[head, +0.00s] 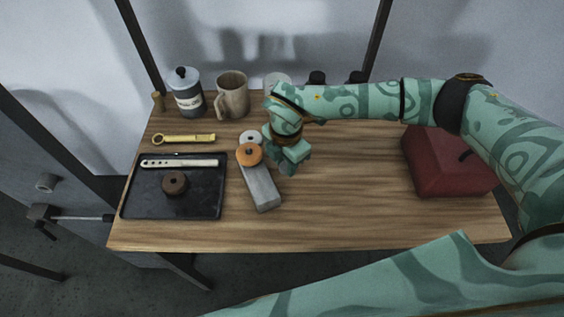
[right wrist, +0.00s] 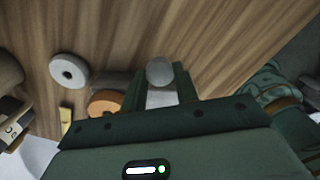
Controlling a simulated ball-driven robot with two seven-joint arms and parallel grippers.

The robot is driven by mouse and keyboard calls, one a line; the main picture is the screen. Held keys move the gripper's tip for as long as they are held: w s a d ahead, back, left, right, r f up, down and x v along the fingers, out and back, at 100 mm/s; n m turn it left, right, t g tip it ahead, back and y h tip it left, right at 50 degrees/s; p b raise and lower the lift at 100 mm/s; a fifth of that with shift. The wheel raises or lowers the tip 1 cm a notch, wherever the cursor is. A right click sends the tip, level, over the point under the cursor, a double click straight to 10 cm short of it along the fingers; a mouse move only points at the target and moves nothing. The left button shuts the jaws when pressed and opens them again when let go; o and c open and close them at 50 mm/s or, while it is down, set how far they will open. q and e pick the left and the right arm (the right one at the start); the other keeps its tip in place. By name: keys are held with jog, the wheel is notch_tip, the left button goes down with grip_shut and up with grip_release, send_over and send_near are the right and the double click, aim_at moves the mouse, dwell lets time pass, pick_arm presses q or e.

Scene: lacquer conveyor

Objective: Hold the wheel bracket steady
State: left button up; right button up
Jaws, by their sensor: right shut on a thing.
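The wheel bracket (head: 262,190) is a grey block lying on the wooden table near its middle, with an orange wheel (head: 249,154) at its far end. My right gripper (head: 289,158) is over the bracket's right side and shut on it. In the right wrist view a grey part of the bracket (right wrist: 160,99) shows between the two fingers (right wrist: 162,88). The orange wheel (right wrist: 104,102) is just left of the fingers there. The gripper hides part of the bracket. A pale grey ring-shaped wheel (head: 251,136) lies behind the orange one. My left gripper is not seen.
A black tray (head: 205,205) at left holds a pale strip tool (head: 180,163) and a dark brown wheel (head: 175,183). A yellow wrench (head: 184,139) lies behind it. A canister (head: 187,95) and mug (head: 232,96) stand at the back. A red box (head: 440,175) sits at right.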

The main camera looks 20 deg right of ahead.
jog(key=s+d+r, duration=0.1)
jog(key=s+r, duration=0.6)
jog(key=s, duration=0.5)
jog(key=shift+d+r, duration=0.3)
jog(key=shift+d, duration=0.1)
jog(key=shift+w, duration=0.1)
